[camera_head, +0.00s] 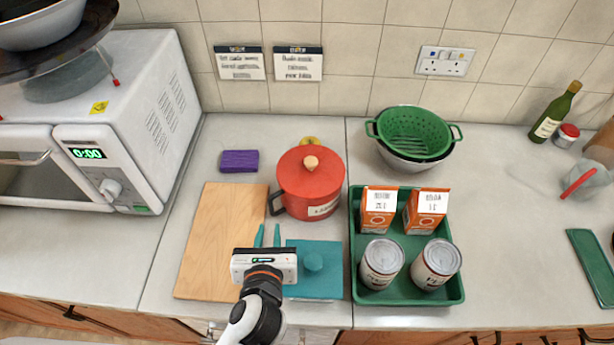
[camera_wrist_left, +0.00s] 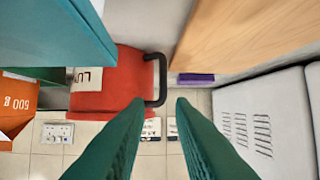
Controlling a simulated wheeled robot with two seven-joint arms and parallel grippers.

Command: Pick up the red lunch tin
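The red lunch tin (camera_head: 318,185) stands on the worktop. It is round, with a red lid, a wooden knob, a white label and a dark handle on its left side. My left gripper (camera_head: 267,236) is open and empty in front of the tin, close to the handle. In the left wrist view the tin (camera_wrist_left: 108,88) shows upside down, and its dark handle (camera_wrist_left: 161,80) lies ahead of the gap between the two teal fingers (camera_wrist_left: 160,120). The fingers appear apart from the handle. My right gripper is not in view.
A teal box (camera_head: 325,283) with a knob sits right of my gripper, and a wooden board (camera_head: 207,248) lies left. A green tray (camera_head: 456,288) with cartons and cans stands right of the tin. A purple sponge (camera_head: 239,161) and something yellow (camera_head: 309,141) lie behind.

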